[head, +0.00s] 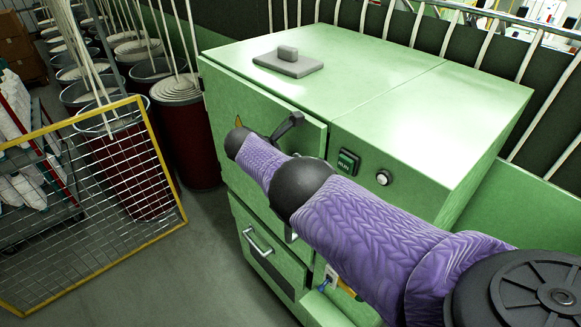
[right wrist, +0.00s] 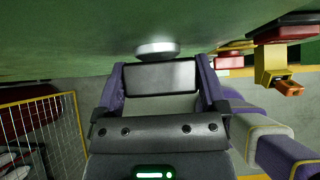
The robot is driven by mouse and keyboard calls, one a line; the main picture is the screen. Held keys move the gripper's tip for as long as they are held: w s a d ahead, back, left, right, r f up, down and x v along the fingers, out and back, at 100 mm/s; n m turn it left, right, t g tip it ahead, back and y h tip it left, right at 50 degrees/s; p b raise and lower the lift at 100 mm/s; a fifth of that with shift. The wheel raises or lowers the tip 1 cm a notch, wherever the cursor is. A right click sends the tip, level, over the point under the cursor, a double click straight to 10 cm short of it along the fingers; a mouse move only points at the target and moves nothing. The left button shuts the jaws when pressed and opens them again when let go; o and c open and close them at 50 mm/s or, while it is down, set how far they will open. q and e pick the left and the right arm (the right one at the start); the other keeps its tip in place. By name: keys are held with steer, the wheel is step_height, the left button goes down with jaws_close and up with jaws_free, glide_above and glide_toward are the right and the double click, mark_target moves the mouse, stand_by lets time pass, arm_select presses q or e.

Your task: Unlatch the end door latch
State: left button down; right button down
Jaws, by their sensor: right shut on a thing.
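The end door latch (head: 289,124) is a dark lever at the top right of the green door (head: 226,92) in the head view. Its lower part goes out of sight behind my purple right forearm. The arm reaches in from the right across the machine front, hiding its gripper there. In the right wrist view my right gripper (right wrist: 161,80) is shut on a dark block between its two fingers, which appears to be the latch handle. A silver round boss (right wrist: 158,48) sits just beyond it on the green face. My left gripper is not in view.
A yellow-framed mesh gate (head: 184,215) stands left of the machine, with dark red cans (head: 188,135) behind it. A green switch (head: 347,161) and a round knob (head: 382,178) are right of the door. A grey block (head: 288,64) lies on top. Grey floor is clear between gate and machine.

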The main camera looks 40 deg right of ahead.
jaws_free()
steer(key=p+v, duration=0.8)
steer(key=v, duration=0.1)
steer(key=shift+a+r, duration=0.25)
steer(key=shift+a, duration=0.05)
